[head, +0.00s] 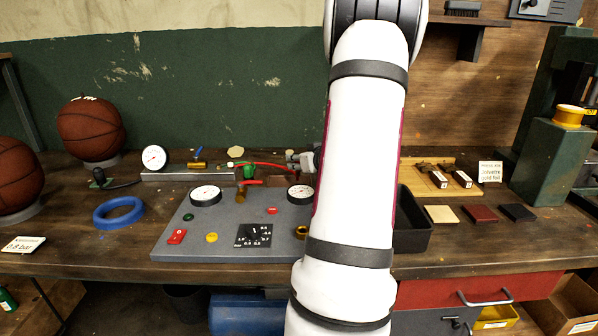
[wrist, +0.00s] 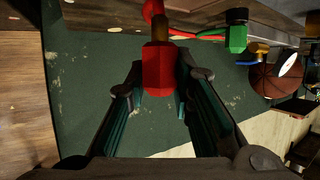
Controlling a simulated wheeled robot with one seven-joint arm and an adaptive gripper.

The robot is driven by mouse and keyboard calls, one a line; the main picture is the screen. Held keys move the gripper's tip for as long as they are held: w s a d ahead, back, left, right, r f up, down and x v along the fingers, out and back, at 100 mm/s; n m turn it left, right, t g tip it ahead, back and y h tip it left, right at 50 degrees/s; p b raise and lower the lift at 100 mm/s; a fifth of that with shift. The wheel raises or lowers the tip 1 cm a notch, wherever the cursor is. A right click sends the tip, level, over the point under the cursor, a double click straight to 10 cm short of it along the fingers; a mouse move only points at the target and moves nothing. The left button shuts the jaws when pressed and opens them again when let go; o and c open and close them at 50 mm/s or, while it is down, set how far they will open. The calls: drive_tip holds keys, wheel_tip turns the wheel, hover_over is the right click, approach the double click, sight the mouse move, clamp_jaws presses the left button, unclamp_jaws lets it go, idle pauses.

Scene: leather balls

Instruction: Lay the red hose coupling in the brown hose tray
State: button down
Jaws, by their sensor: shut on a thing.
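The red hose coupling (wrist: 158,70) is between my fingertips in the wrist view, with a brass-coloured part beyond it. My gripper (wrist: 162,85) is shut on it. In the head view, my arm covers most of the gripper, and a grey part of it (head: 302,159) shows left of the arm. The coupling cannot be made out there. A small brown surface (head: 284,181) behind the grey panel may be the brown hose tray. Most of it is hidden, so I cannot tell how the coupling stands over it.
A grey gauge panel (head: 222,226) stands in front. A green fitting (head: 236,152) and a red hose (head: 268,164) lie behind it. A black bin (head: 412,228) is right of my arm, near a wooden stamp tray (head: 421,181). A blue ring (head: 118,222) and basketballs (head: 91,128) are left.

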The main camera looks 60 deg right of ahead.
drive_tip(key=shift+d+f, duration=0.25)
drive_tip(key=shift+d, duration=0.15)
drive_tip(key=shift+f+b, duration=0.7)
drive_tip(key=shift+f, duration=0.85)
drive_tip(key=shift+f, duration=0.15)
drive_tip(key=c, duration=1.4)
unclamp_jaws()
drive_tip(key=shift+a, duration=0.1)
